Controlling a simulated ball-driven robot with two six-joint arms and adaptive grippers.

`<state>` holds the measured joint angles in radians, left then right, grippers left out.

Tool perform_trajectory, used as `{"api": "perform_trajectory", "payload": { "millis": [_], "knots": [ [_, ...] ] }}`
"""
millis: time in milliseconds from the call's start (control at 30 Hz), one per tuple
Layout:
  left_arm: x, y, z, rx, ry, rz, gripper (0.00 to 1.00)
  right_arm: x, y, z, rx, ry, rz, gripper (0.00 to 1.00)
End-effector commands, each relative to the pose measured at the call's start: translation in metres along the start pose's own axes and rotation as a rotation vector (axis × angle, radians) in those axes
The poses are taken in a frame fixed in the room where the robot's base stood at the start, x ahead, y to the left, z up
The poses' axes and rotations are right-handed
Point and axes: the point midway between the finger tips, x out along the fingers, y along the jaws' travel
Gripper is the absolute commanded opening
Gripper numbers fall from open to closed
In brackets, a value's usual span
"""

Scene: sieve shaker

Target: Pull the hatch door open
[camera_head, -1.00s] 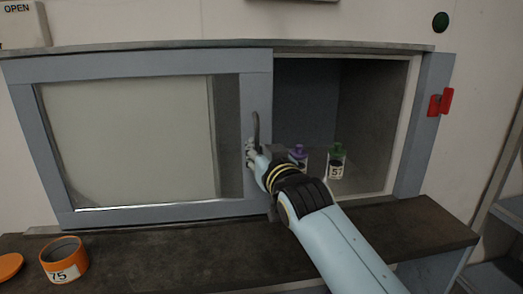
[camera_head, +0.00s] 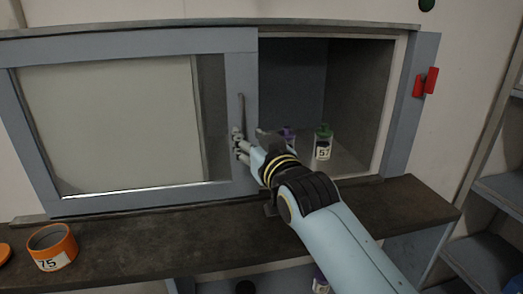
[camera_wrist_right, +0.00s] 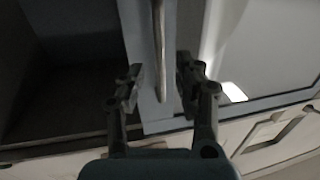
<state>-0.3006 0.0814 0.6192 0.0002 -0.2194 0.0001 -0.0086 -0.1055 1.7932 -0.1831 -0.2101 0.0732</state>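The hatch door (camera_head: 130,44), a blue-grey frame around a pale pane, covers the left part of the hatch. The right part of the opening (camera_head: 292,75) is uncovered. The door's upright bar handle (camera_head: 241,112) is on its right side. My right gripper (camera_head: 240,147) is at the handle's lower end. In the right wrist view the gripper (camera_wrist_right: 160,86) is open, with the handle (camera_wrist_right: 158,45) between and ahead of its spread fingers; contact cannot be told. My left gripper is not in view.
Inside the hatch stand a green-capped bottle (camera_head: 323,146) and a purple-capped one (camera_head: 288,134), partly hidden by my arm. An orange container (camera_head: 52,248) sits on the dark ledge (camera_head: 150,238). A red latch-like part (camera_head: 425,82) is on the right frame.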

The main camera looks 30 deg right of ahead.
Motion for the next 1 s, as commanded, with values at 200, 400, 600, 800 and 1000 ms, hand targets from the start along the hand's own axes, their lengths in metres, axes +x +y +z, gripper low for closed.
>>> {"api": "perform_trajectory", "payload": {
  "millis": [200, 400, 600, 800, 1000],
  "knots": [
    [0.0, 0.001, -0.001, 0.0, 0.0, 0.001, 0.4, -0.05, 0.0, 0.002, 0.003, -0.004, 0.001, 0.34],
    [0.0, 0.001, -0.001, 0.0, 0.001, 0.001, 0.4, -0.074, 0.0, 0.001, 0.001, -0.003, 0.0, 0.34],
    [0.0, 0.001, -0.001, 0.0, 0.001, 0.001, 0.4, -0.079, 0.0, 0.001, 0.001, -0.002, 0.0, 0.34],
    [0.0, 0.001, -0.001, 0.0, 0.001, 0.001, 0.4, -0.079, 0.0, 0.001, 0.001, -0.002, 0.0, 0.34],
    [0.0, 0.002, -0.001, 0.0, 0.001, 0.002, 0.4, -0.08, 0.0, 0.002, 0.0, -0.01, -0.001, 0.34]
  ]
}}
